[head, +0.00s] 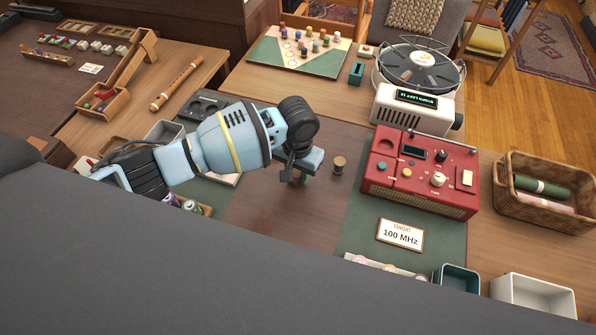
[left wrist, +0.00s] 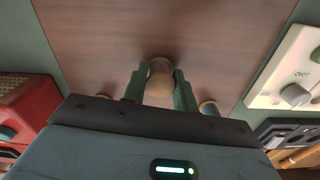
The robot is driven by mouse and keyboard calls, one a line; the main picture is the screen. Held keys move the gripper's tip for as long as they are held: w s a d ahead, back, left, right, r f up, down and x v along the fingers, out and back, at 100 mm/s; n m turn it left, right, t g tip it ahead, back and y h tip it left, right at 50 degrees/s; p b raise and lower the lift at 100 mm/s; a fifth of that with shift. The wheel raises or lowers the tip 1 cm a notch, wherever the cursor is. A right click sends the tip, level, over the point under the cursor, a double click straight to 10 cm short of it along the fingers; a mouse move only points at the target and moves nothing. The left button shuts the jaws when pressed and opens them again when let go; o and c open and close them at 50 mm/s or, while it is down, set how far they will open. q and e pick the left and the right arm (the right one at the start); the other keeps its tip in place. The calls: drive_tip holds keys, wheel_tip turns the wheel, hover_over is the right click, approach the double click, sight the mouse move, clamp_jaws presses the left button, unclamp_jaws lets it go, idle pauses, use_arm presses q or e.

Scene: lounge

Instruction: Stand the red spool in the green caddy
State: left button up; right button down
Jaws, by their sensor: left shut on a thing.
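My left gripper (head: 300,174) is over the brown middle of the table. In the left wrist view its green fingers (left wrist: 159,92) are shut on a small spool-like thing with a pale wooden end (left wrist: 160,68); its thread colour is not clear. A similar small wooden-topped spool (head: 339,165) stands upright just right of the gripper in the head view, apart from it. A teal-green open box (head: 456,279), which may be the green caddy, is at the front right, partly cut off by my body. No spool shows clearly as red. My right gripper is not in view.
A red radio (head: 420,175) stands on a green mat, with a "100 MHz" card (head: 400,235) before it. A white box (head: 533,296) is beside the teal box. A wicker basket (head: 545,205) is at the right, a record player (head: 418,75) behind. Spools lie in a tray (head: 207,210).

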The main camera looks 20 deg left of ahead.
sight(298, 172)
use_arm(q)
drive_tip(key=shift+f, duration=0.15)
drive_tip(key=o, duration=0.9)
drive_tip(key=shift+o, duration=0.2)
wheel_tip(298, 172, up, 12)
drive_tip(key=p, duration=0.1)
drive_tip(key=shift+p, duration=0.4)
drive_tip(key=shift+o, duration=0.4)
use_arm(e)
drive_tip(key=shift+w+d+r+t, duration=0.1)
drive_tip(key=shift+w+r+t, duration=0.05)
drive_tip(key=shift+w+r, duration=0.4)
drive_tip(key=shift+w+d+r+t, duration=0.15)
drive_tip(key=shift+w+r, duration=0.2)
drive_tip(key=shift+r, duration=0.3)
